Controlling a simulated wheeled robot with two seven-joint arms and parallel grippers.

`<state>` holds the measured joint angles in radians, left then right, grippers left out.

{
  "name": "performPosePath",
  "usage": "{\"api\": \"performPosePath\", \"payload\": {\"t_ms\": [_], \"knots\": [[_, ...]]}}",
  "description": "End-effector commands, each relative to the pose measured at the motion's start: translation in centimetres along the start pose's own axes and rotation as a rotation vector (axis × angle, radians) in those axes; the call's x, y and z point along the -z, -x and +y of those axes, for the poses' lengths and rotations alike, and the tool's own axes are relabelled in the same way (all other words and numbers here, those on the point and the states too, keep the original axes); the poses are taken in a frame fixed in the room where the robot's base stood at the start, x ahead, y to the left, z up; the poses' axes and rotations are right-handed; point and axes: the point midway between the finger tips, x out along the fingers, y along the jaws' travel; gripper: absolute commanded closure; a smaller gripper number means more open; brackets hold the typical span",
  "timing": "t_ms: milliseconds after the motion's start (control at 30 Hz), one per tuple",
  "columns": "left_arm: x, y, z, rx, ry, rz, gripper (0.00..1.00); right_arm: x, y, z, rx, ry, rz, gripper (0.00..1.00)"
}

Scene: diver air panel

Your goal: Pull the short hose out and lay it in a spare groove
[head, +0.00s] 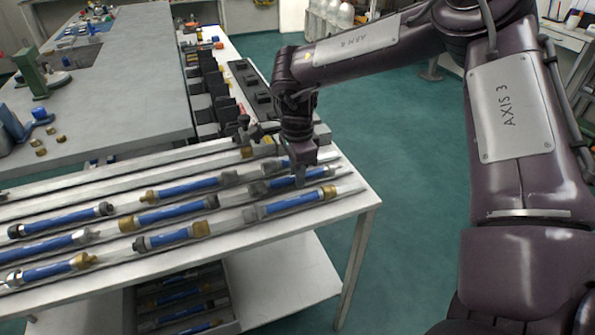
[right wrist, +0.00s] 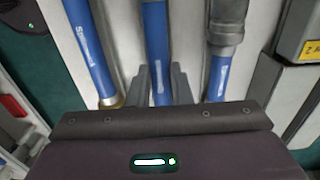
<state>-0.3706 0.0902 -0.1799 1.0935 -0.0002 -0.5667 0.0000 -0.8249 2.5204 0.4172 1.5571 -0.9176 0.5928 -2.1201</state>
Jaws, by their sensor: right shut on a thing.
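Several blue hoses with dark or brass end fittings lie in long parallel grooves of a pale rack (head: 352,187) on the near table. My right gripper (head: 300,179) is at the rack's right end, pointing down, with its fingers shut on one blue hose (head: 280,184). In the right wrist view the grey fingers (right wrist: 161,88) stand on both sides of that hose (right wrist: 156,35). The held hose appears to be still at groove level; I cannot tell whether it is lifted. Neighbouring hoses lie left (right wrist: 88,50) and right (right wrist: 219,75) of it. My left gripper is out of view.
A hose with a brass fitting (head: 290,204) lies in the groove just in front. A row of black bins (head: 205,88) and a grey workbench (head: 120,75) stand behind the rack. A crate of more hoses (head: 230,312) sits on the shelf below. Green floor is clear at right.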

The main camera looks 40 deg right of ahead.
Motion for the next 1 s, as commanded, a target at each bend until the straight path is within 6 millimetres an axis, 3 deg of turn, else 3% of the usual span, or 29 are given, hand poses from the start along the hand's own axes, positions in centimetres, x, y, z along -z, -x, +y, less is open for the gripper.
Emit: {"api": "performPosePath", "payload": {"t_ms": [67,100,267,600,1000], "knots": [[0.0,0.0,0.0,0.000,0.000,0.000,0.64,0.0,0.1,0.0,0.001,0.000,-0.001,1.00],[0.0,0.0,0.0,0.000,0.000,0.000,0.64,0.0,0.1,0.0,0.001,0.000,-0.001,0.78],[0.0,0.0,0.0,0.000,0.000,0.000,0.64,0.0,0.1,0.0,0.001,0.000,0.000,0.57],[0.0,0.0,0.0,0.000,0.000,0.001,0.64,0.0,0.5,0.0,0.001,0.001,0.000,0.56],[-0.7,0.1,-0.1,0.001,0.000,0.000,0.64,0.0,6.7,-0.1,0.003,-0.001,-0.001,0.56]]}}
